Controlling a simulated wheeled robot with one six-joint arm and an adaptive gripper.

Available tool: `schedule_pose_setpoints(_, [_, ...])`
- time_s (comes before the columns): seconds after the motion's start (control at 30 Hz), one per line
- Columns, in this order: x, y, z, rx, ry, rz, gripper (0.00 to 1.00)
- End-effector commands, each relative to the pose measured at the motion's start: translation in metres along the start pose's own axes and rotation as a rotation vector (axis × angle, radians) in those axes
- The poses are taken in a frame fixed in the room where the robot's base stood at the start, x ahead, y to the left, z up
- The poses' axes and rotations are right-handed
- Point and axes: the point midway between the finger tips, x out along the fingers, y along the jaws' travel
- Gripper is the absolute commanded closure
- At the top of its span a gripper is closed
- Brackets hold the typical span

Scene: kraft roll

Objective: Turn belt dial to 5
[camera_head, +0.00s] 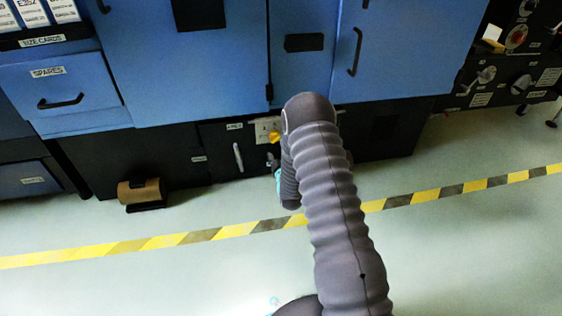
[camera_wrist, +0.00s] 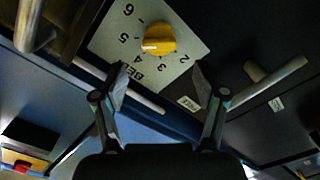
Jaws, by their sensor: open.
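The belt dial is a yellow knob (camera_wrist: 158,39) on a pale plate (camera_wrist: 198,42) marked BELT, with numbers around it; 2 to 6 are readable. Its white pointer mark faces left in the wrist view, roughly between 4 and 5; I cannot tell exactly. In the camera_head view the yellow dial (camera_head: 273,137) shows small, just left of my arm's bend. My gripper (camera_wrist: 160,77) is open and empty, with its fingertips apart below the dial in the wrist view, not touching it. In the camera_head view my gripper is mostly hidden behind my arm.
A pale lever handle (camera_head: 238,158) is left of the dial plate on the dark lower panel. A brown paper roll (camera_head: 140,190) sits on a floor-level holder further left. Blue cabinets (camera_head: 200,60) rise above. The floor in front, with yellow-black tape (camera_head: 160,242), is clear.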

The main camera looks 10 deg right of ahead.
Motion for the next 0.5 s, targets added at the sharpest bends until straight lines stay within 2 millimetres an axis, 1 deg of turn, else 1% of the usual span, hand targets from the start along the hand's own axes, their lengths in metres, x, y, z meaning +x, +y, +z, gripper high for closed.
schedule_pose_setpoints(0.03, [-0.011,0.000,0.000,0.000,-0.002,-0.002,0.28])
schedule_pose_setpoints(0.2, [-0.041,0.000,-0.001,0.000,0.000,-0.001,0.28])
schedule_pose_setpoints(0.33, [-0.057,-0.001,0.000,0.000,0.000,-0.001,0.28])
schedule_pose_setpoints(0.5, [-0.066,0.000,-0.001,0.000,0.001,0.000,0.28])
